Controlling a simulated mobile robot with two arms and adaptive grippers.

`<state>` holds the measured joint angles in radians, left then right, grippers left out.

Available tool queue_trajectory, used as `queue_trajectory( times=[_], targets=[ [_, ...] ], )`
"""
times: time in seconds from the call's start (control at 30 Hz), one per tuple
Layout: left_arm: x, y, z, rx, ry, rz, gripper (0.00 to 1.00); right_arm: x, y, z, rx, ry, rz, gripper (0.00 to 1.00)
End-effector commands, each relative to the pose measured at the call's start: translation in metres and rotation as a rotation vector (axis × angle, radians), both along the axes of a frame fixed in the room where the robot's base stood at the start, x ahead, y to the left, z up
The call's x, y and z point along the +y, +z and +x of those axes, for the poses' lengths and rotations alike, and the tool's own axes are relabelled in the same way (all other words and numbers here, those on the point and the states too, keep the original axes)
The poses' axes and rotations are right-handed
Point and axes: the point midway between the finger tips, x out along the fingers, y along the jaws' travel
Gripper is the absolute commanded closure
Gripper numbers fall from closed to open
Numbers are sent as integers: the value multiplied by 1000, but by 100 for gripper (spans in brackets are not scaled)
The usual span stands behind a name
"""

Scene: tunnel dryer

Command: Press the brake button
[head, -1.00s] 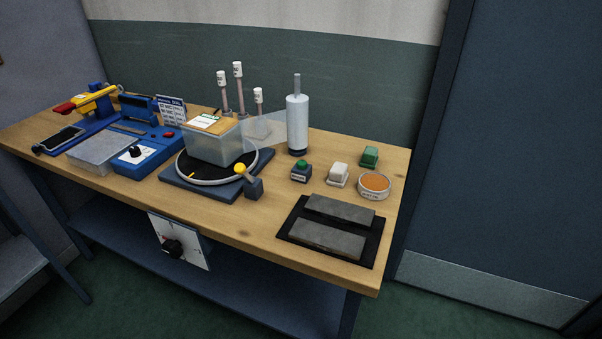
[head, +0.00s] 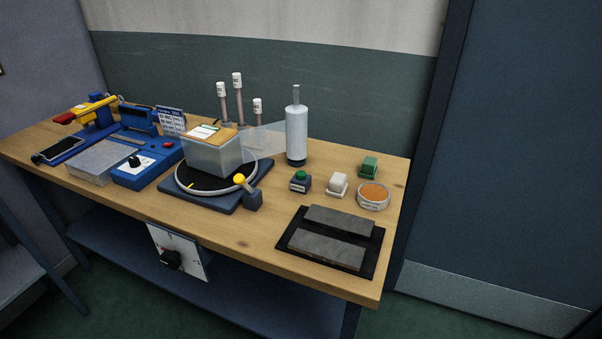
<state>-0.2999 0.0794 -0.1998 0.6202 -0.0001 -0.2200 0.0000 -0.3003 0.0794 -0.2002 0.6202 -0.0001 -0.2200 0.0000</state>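A small dark box with a green push button (head: 300,175) on top stands on the wooden bench, right of the middle. It has a pale label on its front, too small to read. I cannot tell from the labels which one is the brake button. Neither of my grippers is in view, and nothing touches either button.
A round turntable (head: 243,186) with a clear box and a yellow-knobbed lever stands left of the green button. A pale cylinder (head: 296,135) stands behind it. Grey blocks on a black tray (head: 368,270) lie in front right. A white dial plate (head: 190,262) hangs below the bench front.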

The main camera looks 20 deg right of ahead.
Motion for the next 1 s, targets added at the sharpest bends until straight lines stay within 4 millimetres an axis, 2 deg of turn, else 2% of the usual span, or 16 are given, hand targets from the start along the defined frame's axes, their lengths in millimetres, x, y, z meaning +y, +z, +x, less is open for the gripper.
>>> queue_trajectory(
  times=[0.03, 0.2, 0.27, 1.0],
  targets=[
    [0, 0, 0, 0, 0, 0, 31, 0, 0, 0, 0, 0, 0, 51],
    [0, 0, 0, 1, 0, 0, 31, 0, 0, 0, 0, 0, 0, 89],
    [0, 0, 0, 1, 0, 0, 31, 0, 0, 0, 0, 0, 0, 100],
    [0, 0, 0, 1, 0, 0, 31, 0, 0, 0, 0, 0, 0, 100]
  ],
)
